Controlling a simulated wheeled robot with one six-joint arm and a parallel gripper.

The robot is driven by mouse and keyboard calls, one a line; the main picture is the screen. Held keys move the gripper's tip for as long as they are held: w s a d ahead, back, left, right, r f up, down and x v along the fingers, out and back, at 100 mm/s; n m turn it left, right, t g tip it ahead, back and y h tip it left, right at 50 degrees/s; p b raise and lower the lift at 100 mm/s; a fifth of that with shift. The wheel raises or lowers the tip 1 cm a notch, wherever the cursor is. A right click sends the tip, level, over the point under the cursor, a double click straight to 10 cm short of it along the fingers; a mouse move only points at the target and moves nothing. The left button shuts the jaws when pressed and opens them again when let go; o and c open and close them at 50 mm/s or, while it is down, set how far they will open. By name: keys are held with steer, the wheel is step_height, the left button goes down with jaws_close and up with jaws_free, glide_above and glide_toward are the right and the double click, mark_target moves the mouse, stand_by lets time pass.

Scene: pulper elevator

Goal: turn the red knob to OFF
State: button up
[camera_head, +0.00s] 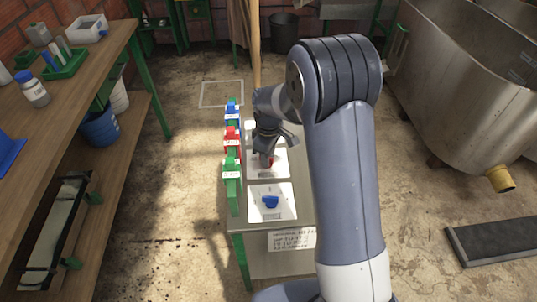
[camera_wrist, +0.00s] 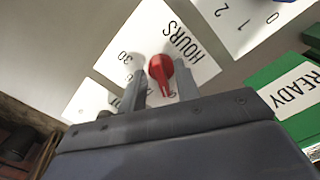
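The red knob (camera_wrist: 161,70) sits on a white plate (camera_wrist: 190,45) lettered "HOURS", with "30" to the left of the knob. In the head view the red knob (camera_head: 266,161) is mostly hidden under my gripper (camera_head: 267,150). In the wrist view the two fingertips of my gripper (camera_wrist: 160,85) stand apart, one on each side of the knob's pointer end. Gaps seem to show beside the knob, so the fingers look open around it; contact cannot be told. No OFF mark is readable; part of the plate is hidden behind the fingers.
A blue knob (camera_head: 270,202) on another white plate is nearer the camera. Blue (camera_head: 232,112), red (camera_head: 232,138) and green (camera_head: 232,172) blocks line the stand's left edge. A wooden bench (camera_head: 80,90) stands left, a metal tub (camera_head: 455,70) right. Floor between is mostly clear.

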steer(key=shift+r, duration=0.1)
step_height(320, 180, up, 11)
steer(key=shift+f, duration=0.2)
stand_by(0.5)
step_height(320, 180, down, 11)
steer(key=shift+r, duration=0.1)
steer(key=shift+m, duration=0.3)
stand_by(0.5)
